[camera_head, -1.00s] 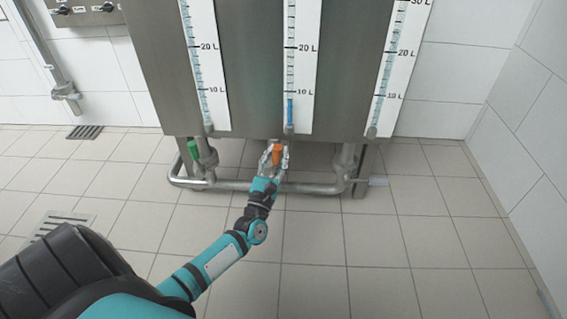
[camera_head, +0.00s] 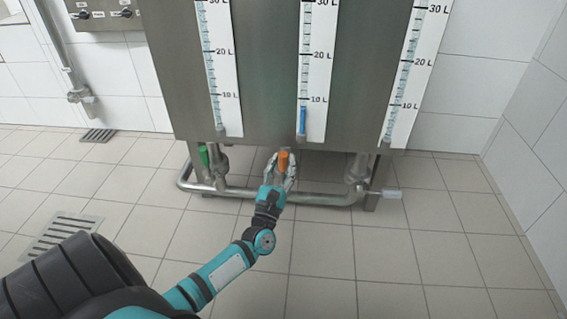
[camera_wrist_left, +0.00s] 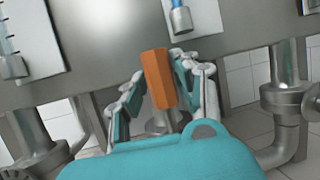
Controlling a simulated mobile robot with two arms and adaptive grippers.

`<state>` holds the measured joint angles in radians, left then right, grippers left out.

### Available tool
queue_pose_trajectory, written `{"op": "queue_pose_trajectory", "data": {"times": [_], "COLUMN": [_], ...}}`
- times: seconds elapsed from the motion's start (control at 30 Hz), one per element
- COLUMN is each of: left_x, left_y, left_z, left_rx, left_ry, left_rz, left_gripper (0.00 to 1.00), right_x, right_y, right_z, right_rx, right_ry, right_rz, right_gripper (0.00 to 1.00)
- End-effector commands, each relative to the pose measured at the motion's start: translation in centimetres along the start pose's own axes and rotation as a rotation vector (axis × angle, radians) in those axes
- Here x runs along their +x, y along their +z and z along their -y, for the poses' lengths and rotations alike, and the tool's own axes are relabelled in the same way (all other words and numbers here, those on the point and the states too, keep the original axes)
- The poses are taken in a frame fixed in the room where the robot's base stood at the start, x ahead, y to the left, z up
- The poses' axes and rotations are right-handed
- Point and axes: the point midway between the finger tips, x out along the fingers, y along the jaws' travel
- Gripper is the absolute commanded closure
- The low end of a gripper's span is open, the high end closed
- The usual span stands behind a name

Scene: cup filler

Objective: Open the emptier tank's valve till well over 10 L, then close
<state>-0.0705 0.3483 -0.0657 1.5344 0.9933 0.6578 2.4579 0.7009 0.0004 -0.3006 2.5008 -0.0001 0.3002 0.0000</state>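The steel tank block (camera_head: 265,85) has three gauges. The blue column of the middle gauge (camera_head: 302,122) ends just below its 10 L mark. Levels in the left gauge (camera_head: 227,105) and right gauge (camera_head: 396,115) are hard to read. An orange valve handle (camera_head: 283,161) stands upright below the middle gauge; it shows in the left wrist view (camera_wrist_left: 160,78). My left gripper (camera_head: 280,166) has its fingers spread on both sides of this handle, with a visible gap on its left side. A green valve handle (camera_head: 204,155) hangs below the left gauge. My right gripper is out of view.
A steel pipe (camera_head: 315,197) runs low across the tank's front. A pale handle-like piece (camera_head: 391,194) sticks out to the right. Floor drains (camera_head: 60,234) lie at left; the tiled floor at right is clear.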

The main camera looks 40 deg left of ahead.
Motion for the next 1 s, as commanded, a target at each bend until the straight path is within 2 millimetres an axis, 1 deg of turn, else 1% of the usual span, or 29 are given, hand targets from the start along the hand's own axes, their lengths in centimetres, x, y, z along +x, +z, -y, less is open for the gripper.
{"op": "queue_pose_trajectory", "data": {"times": [0.03,0.1,0.13,0.37,0.47,0.57,0.8,0.9,1.0], "left_x": [0.0,0.0,0.1,0.1,-0.4,-1.8,-6.9,-8.9,-10.4], "left_y": [0.0,0.0,0.0,0.1,0.0,0.0,-0.1,0.0,0.0], "left_z": [0.0,0.0,0.0,0.0,0.0,0.0,0.0,0.0,0.0], "left_rx": [0.001,0.002,0.003,0.005,0.005,0.006,0.005,0.005,0.005], "left_ry": [0.0,0.0,-0.001,-0.001,-0.002,-0.002,-0.002,-0.002,-0.001], "left_rz": [0.0,0.001,0.001,0.002,0.001,-0.001,-0.003,-0.002,-0.001], "left_gripper": [0.61,0.52,0.51,0.51,0.51,0.51,0.51,0.51,0.51], "right_x": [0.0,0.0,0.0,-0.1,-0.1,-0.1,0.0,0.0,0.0], "right_y": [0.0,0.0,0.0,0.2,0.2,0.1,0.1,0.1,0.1], "right_z": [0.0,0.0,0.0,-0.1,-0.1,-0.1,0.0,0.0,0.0], "right_rx": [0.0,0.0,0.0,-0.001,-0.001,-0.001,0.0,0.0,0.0], "right_ry": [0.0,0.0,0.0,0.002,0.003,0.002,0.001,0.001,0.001], "right_rz": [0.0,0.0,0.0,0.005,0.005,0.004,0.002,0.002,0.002], "right_gripper": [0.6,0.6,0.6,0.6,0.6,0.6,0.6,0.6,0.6]}}
